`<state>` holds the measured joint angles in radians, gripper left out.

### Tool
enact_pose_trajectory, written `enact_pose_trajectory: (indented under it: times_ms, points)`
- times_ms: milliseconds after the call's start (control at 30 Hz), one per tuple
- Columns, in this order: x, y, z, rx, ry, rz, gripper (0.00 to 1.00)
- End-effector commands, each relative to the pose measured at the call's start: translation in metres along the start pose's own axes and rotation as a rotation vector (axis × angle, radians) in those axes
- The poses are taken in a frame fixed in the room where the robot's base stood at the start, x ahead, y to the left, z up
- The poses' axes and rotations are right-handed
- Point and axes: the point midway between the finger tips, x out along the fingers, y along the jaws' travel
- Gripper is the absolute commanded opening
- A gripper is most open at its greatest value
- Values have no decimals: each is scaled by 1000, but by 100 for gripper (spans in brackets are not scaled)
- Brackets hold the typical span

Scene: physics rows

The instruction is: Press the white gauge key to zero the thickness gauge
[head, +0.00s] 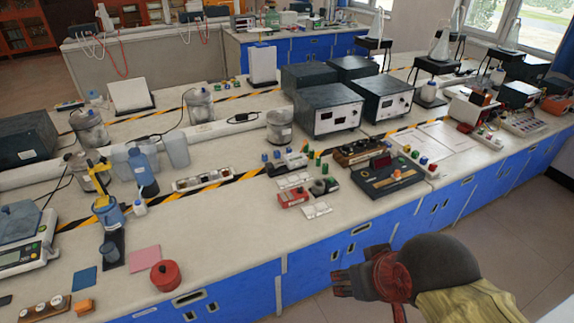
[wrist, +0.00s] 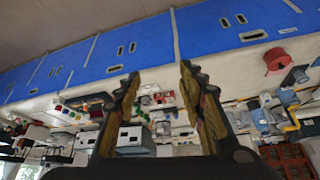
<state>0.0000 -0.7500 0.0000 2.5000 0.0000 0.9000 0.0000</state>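I cannot make out the white gauge key for sure; the devices are too small in the head view. Near the bench's front edge stand a small red box with a pale top (head: 292,198), a small dark and red device (head: 324,186) and a dark flat panel unit (head: 372,186). Which of them is the thickness gauge I cannot tell. My gripper (head: 345,282) is in front of the blue cabinets, apart from the bench-top items. In the wrist view my gripper (wrist: 158,76) has its two fingers spread, with nothing between them.
The pale bench top (head: 222,238) has free room left of the red box. A red round pot (head: 165,275) stands near the front edge. Grey power units (head: 328,110) stand behind the small devices. Blue cabinets (head: 355,240) form the bench's front.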

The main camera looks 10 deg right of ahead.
Motion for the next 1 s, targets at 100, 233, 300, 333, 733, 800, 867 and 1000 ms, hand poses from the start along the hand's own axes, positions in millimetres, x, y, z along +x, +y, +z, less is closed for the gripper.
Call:
enact_pose_trajectory:
  times_ms: [100,233,300,333,733,800,867,1000]
  points:
    - [0,0,0,0,0,0,35]
    - [0,0,0,0,0,0,28]
    - [0,0,0,0,0,0,24]
    - [0,0,0,0,0,0,22]
    - [0,0,0,0,0,0,0]
    - [0,0,0,0,0,0,0]
    - [0,0,0,0,0,0,0]
    - [0,0,0,0,0,0,0]
